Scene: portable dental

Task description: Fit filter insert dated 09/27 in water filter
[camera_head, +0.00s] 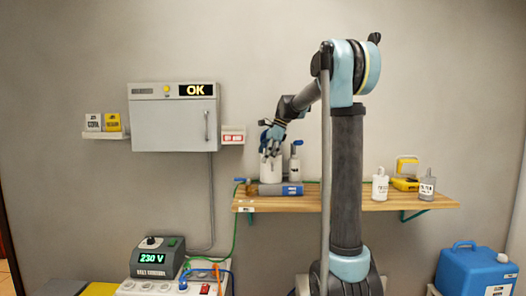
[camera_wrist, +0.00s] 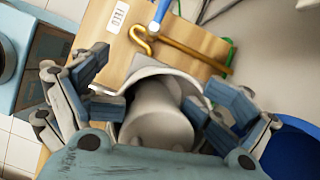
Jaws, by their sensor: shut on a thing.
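My gripper (camera_head: 271,150) points down at the left part of the wooden shelf, at the mouth of a white cylindrical housing (camera_head: 271,168). In the wrist view my gripper (camera_wrist: 158,100) is shut on a pale grey cylinder (camera_wrist: 155,122), which looks like a filter insert. A white curved rim (camera_wrist: 150,78) shows around its far side; I cannot tell how deep the cylinder sits in it. No date on it is readable. Two labelled white and grey bottle-shaped pieces, a white one (camera_head: 380,189) and a grey one (camera_head: 427,188), stand upright at the shelf's right.
A bottle with a blue lever (camera_head: 295,165) stands close right of the housing. A grey and blue cylinder (camera_head: 280,189) lies in front. A yellow case (camera_head: 405,182) stands open on the shelf (camera_head: 340,204). A brass hook-shaped pipe (camera_wrist: 180,48) lies near my fingers.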

